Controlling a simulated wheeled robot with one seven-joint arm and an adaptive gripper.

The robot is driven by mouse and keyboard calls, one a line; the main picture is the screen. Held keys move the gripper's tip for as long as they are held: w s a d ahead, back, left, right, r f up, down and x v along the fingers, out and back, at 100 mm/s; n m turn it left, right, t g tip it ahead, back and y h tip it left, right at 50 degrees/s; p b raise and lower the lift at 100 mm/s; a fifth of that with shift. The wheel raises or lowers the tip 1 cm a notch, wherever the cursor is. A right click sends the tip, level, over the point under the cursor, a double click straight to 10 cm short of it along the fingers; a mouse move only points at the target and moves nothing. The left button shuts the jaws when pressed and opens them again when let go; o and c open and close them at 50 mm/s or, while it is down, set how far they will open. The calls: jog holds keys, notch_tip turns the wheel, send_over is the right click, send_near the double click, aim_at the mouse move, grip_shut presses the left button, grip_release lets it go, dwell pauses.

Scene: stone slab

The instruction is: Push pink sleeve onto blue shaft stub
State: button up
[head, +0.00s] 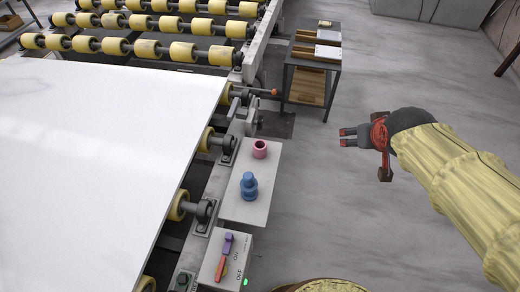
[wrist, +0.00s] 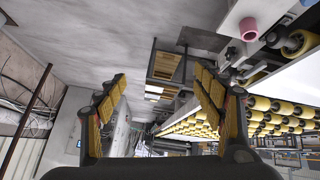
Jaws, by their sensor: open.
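The pink sleeve (head: 260,149) stands upright on a small light shelf plate (head: 232,208) beside the roller machine in the head view. The blue shaft stub (head: 249,187) stands on the same plate, nearer than the sleeve and apart from it. My gripper (head: 344,138) is to the right of the plate, over the floor, open and empty, with its fingers pointing left. In the wrist view my gripper (wrist: 160,95) shows its two fingers spread wide with nothing between them. The pink sleeve (wrist: 249,29) also shows at the upper right there. I do not make out the blue stub in the wrist view.
A white slab (head: 95,160) lies on rollers at the left. A grey side table (head: 311,75) stands at the back. Floor between plate and gripper is clear.

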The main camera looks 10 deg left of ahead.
jog(key=w+a+f+n+t+y, duration=0.1)
jog(key=w+a+f, duration=0.15)
jog(key=w, duration=0.45)
jog(key=w+a+f+n+t, duration=0.1)
jog(key=w+f+n, duration=0.1)
jog(key=w+f, duration=0.35)
jog(key=n+y, duration=0.5)
jog(key=y, duration=0.2)
send_over(265, 152)
jog(key=w+d, duration=0.3)
jog(key=d, duration=0.6)
notch_tip(265, 152, down, 20)
jog(key=s+a+f+y, duration=0.1)
jog(key=a+f, duration=0.1)
jog(key=s+a+f+g+y, duration=0.1)
jog(key=s+a+f, duration=0.1)
jog(key=s+a+f+y, duration=0.2)
jog(key=f, duration=0.1)
jog(key=shift+s+f+n+p, duration=0.1)
jog(key=shift+s+n+p, duration=0.05)
jog(key=shift+n+p, duration=0.25)
jog(key=shift+b+x, duration=0.35)
jog(key=shift+x, duration=0.85)
jog(key=b+x, duration=0.2)
jog(key=x, duration=0.3)
jog(key=shift+f, duration=0.1)
jog(key=shift+c, duration=0.5)
jog(key=c, duration=1.1)
